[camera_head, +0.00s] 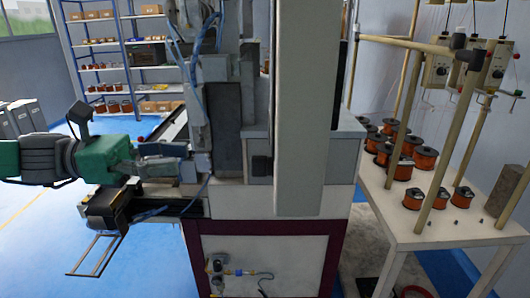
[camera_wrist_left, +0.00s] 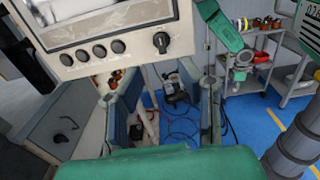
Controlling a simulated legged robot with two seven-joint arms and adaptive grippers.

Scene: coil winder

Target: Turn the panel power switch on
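In the left wrist view, a pale control panel (camera_wrist_left: 140,52) fills the top left, with a screen and several round dark buttons. The black rotary power switch (camera_wrist_left: 162,42) is at the right end of the button row. Its handle looks close to upright; I cannot read its markings. My left gripper (camera_wrist_left: 166,88) is open and empty, its two fingers apart below the panel, the switch lying above the gap between them. In the head view my left gripper (camera_head: 182,151) reaches from the left beside the machine. The switch cannot be made out there. My right gripper is not in view.
The coil winding machine (camera_head: 265,200) stands in the middle, its tall pale column close ahead. A black slide with a wire frame (camera_head: 100,255) juts out below my left gripper. A white table (camera_head: 400,225) with copper spools is at right. Shelves (camera_head: 110,60) stand behind.

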